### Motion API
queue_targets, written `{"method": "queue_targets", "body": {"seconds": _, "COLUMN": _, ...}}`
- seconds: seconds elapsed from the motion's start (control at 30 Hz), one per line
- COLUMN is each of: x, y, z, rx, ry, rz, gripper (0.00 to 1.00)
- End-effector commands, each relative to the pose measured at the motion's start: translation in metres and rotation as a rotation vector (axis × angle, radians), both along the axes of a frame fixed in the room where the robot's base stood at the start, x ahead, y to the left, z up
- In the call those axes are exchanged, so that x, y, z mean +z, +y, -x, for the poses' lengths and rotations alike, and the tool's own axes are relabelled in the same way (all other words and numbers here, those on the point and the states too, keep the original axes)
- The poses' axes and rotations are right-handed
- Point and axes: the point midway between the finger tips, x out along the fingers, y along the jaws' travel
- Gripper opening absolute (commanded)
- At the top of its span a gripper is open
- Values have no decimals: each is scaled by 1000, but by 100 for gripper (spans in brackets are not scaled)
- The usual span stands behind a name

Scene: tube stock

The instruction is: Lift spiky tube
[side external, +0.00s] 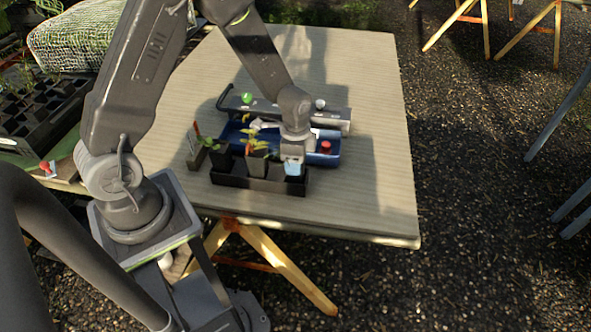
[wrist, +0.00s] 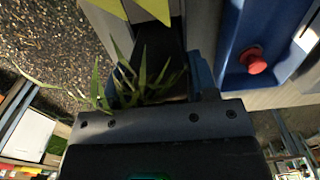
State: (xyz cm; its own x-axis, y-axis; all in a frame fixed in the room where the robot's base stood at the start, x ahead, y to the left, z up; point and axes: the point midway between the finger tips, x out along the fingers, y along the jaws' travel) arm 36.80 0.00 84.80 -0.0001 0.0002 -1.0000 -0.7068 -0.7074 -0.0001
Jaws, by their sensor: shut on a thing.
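The spiky tube's plant, with thin pointed green leaves (wrist: 150,82), shows between my fingers in the wrist view. Its pot is mostly hidden by the gripper and by the dark shape below it. My gripper (side external: 292,168), with light blue fingertips, points down at the right end of a black rack (side external: 245,184) in the side view. It is shut on the spiky tube; it also shows in the wrist view (wrist: 160,80). I cannot tell whether the tube is clear of the rack floor.
Dark pots with leafy plants (side external: 256,160) stand left of my gripper. A blue tray (side external: 328,158) with a red knob (side external: 325,147) lies behind the rack. A grey bar-shaped unit (side external: 335,117) with a green knob (side external: 247,98) is farther back. The table's right side (side external: 380,140) is clear.

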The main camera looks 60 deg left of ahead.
Motion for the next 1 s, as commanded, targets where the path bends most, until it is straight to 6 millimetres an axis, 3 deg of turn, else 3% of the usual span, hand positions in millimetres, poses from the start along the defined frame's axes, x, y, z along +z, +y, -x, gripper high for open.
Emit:
{"method": "queue_targets", "body": {"seconds": 0.1, "x": 0, "y": 0, "z": 0, "rx": 0, "ry": -1, "rz": 0, "gripper": 25}}
{"method": "queue_targets", "body": {"seconds": 0.37, "x": 4, "y": 0, "z": -1, "rx": 0, "ry": -2, "rz": -1, "gripper": 25}}
{"method": "queue_targets", "body": {"seconds": 0.8, "x": 80, "y": 0, "z": -1, "rx": 0, "ry": -5, "rz": -1, "gripper": 25}}
{"method": "queue_targets", "body": {"seconds": 1.0, "x": 98, "y": 7, "z": -4, "rx": 74, "ry": -3, "rz": 0, "gripper": 25}}
